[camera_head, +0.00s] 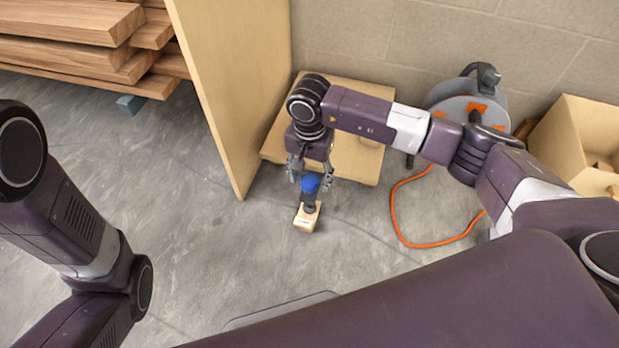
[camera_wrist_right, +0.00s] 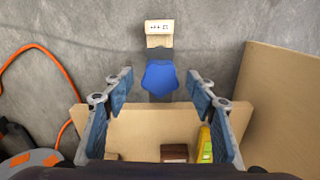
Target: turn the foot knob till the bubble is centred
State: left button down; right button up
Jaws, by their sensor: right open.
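The blue foot knob (camera_head: 311,184) stands on a dark stem above a small pale wooden block on the floor. It also shows in the right wrist view (camera_wrist_right: 160,78). My right gripper (camera_head: 309,177) is open above the block, with one finger on each side of the knob. In the right wrist view, gaps show between the knob and both fingers (camera_wrist_right: 159,82). A yellow-green level (camera_wrist_right: 205,145) lies on the wooden board (camera_wrist_right: 135,125), partly hidden by a finger; its bubble cannot be made out. My left gripper is out of view.
A tall wooden panel (camera_head: 232,85) stands left of my right gripper. A cable reel (camera_head: 465,105) with an orange cord (camera_head: 400,225) and an open box (camera_head: 575,140) are at the right. Stacked planks (camera_head: 75,35) lie at the back left.

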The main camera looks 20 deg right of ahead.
jog(key=shift+c, duration=0.4)
jog(key=c, duration=1.1)
jog(key=shift+r, duration=0.1)
